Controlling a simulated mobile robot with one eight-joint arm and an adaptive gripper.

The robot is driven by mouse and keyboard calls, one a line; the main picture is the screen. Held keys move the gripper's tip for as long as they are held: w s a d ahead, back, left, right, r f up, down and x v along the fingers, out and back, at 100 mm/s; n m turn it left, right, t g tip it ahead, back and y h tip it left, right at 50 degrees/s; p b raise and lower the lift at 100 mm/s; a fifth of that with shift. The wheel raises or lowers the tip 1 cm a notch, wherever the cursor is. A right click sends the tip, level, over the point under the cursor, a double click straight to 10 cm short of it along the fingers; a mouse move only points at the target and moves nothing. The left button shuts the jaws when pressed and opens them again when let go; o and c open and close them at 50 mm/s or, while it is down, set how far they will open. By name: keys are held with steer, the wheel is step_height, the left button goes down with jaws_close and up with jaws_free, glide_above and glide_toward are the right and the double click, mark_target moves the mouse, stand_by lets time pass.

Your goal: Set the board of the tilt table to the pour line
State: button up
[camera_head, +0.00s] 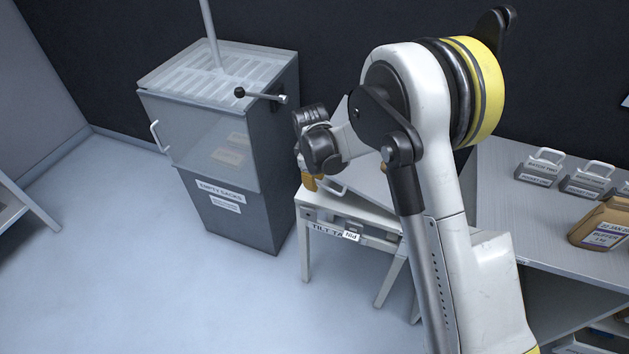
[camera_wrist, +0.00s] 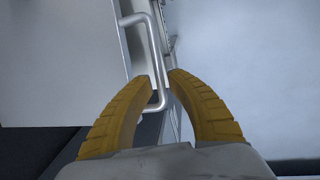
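The tilt table (camera_head: 305,245) is a white-legged stand left of my arm, with a cut-off "TILT TA" label and a tag reading "PIN" (camera_head: 351,236). Its pale board (camera_head: 362,166) is mostly hidden behind my arm; a pale panel, seemingly the board, fills the upper left of the wrist view (camera_wrist: 60,60). A silver bar handle (camera_wrist: 157,40) stands at the panel's edge. My gripper (camera_wrist: 161,76) is open, its yellow fingertips on either side of the handle's near end. I cannot tell if they touch it. In the head view my gripper (camera_head: 309,182) is at the table's left end. No pour line is visible.
On the right, a grey bench (camera_head: 530,205) holds handled weights (camera_head: 540,170) and a brown sack (camera_head: 600,225). The floor at front left is clear.

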step_height(320, 180, up, 12)
steer(key=s, duration=0.2)
steer(key=shift+a, duration=0.2)
steer(key=shift+s+f, duration=0.1)
stand_by(0.4)
